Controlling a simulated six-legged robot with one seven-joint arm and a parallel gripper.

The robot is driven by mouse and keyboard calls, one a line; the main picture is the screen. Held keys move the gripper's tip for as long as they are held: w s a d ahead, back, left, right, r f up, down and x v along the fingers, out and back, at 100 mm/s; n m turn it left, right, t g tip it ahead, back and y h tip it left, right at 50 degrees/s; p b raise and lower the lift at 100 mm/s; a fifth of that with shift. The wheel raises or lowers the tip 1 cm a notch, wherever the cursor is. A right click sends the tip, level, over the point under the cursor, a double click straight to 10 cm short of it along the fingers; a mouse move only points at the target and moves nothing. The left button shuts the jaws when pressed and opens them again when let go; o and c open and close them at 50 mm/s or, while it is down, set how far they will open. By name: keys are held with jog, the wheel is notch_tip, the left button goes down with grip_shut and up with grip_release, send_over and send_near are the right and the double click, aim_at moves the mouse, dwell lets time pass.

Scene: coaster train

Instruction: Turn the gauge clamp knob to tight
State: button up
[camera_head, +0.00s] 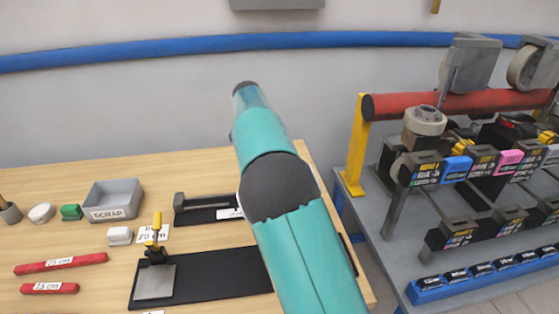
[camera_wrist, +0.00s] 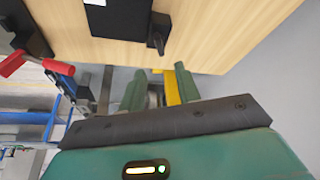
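In the wrist view my gripper (camera_wrist: 159,76) is open, its two green fingers apart with nothing held between them. A small black knob or lever (camera_wrist: 158,32) stands near the table edge, beyond the fingertips and apart from them. It looks like a clamp knob, but I cannot tell its setting. Beside it is a black plate (camera_wrist: 115,20) with a white label. In the head view my teal arm hides part of the table's right side, and my gripper is not clear there. A grey-and-black fixture (camera_head: 205,206) with a white label stands left of the arm.
The wooden table (camera_head: 90,240) holds a yellow-handled clamp (camera_head: 156,240) on a black base, a grey scrap tray (camera_head: 113,200) and red labelled bars (camera_head: 62,263). A rack with a red roller (camera_head: 445,103) and yellow post (camera_head: 356,150) stands on the right.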

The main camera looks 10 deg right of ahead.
jog(key=shift+v, duration=2.15)
jog(key=shift+s, duration=0.1)
jog(key=s+d+r+n+t+y, duration=0.1)
jog(key=s+d+r+n+y, duration=0.2)
jog(key=s, duration=0.7)
jog(key=s+d+r+n+y, duration=0.1)
jog(key=s+d+r+n, duration=0.3)
jog(key=s, duration=0.6)
jog(key=s+a+f+n+t, duration=0.1)
jog(key=s+f+n, duration=0.1)
jog(key=s, duration=0.9)
jog(key=s+a+f+n+t, duration=0.1)
jog(key=s+f+n, duration=0.2)
jog(key=s, duration=0.8)
jog(key=shift+s+f+n+t, duration=0.2)
jog(key=shift+s+n+t, duration=0.1)
jog(key=shift+s+n, duration=0.1)
